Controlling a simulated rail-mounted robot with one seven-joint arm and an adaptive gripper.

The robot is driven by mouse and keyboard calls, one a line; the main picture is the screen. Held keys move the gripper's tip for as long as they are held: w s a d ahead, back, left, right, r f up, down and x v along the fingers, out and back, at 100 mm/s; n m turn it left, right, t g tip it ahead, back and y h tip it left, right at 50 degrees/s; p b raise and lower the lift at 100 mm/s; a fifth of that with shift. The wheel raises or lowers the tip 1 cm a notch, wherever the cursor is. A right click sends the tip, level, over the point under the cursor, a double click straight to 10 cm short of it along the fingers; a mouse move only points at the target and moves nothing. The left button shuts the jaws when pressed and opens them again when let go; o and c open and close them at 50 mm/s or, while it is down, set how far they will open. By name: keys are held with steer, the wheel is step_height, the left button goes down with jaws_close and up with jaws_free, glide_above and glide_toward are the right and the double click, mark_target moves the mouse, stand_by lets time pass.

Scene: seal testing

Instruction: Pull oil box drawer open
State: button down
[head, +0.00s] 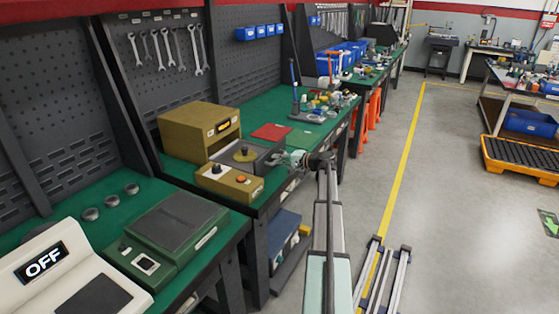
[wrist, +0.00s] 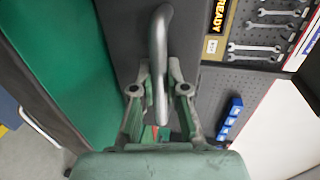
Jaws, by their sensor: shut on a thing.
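The oil box (head: 199,132) is a tan box with a small lit display on the green bench; part of it with a READY label (wrist: 218,18) shows in the wrist view. My gripper (head: 277,158) is at the drawer's front. In the wrist view, my gripper (wrist: 159,89) has its two fingers closed around a curved metal handle (wrist: 158,50) in front of a dark grey face.
A tan control box (head: 229,183) with a knob and orange button stands just in front of the drawer. A red flat item (head: 271,132) lies behind it. A green device (head: 168,235) and a white panel reading OFF (head: 70,270) are nearer.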

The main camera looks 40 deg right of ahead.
steer(key=c, duration=1.2)
jaws_free()
steer(key=shift+s, duration=0.1)
steer(key=v, duration=1.2)
